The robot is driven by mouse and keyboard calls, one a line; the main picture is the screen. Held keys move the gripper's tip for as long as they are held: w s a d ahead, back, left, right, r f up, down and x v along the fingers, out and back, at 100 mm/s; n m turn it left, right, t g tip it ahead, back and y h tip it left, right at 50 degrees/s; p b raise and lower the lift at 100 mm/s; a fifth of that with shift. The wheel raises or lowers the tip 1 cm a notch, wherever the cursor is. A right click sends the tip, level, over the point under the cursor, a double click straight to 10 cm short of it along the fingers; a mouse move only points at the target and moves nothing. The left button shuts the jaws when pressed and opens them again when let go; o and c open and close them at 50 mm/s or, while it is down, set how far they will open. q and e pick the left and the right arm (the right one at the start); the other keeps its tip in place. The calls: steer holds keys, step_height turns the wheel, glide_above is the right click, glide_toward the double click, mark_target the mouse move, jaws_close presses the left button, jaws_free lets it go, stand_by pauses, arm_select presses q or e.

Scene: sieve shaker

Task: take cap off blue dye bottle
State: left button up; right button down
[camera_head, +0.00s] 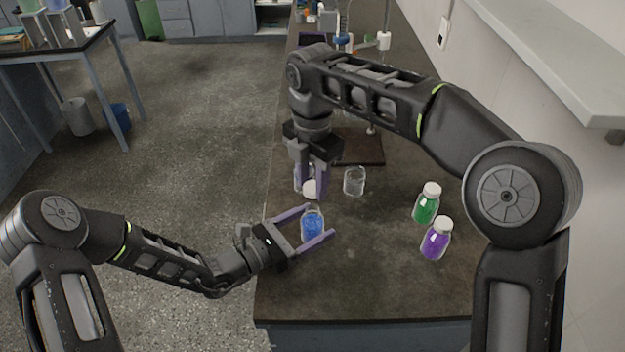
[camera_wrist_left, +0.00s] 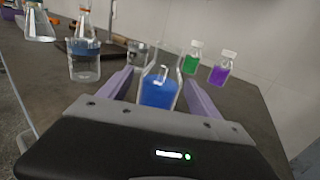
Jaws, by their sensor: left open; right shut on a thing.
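The blue dye bottle (camera_head: 312,227) stands upright near the left edge of the dark bench and shows no cap. It also shows in the left wrist view (camera_wrist_left: 158,93), with its clear neck rising above the blue dye. My left gripper (camera_head: 306,227) is open, with one purple finger on each side of the bottle; I cannot tell whether either touches it. My right gripper (camera_head: 312,188) is above and behind the bottle in the head view, shut on the white cap (camera_head: 309,189). The cap is apart from the bottle and partly hidden by the fingers.
A green bottle (camera_head: 427,204) and a purple bottle (camera_head: 436,241), both with white caps, stand to the right. An empty-looking glass beaker (camera_head: 354,181) stands behind. The front of the bench is clear.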

arm_select(q)
steer(key=b+v, duration=0.2)
steer(key=v, duration=0.9)
steer(key=shift+w, duration=0.1)
arm_select(e)
steer(key=shift+f, duration=0.9)
arm_select(q)
steer(key=shift+s+a, duration=0.35)
steer(key=shift+a, duration=0.05)
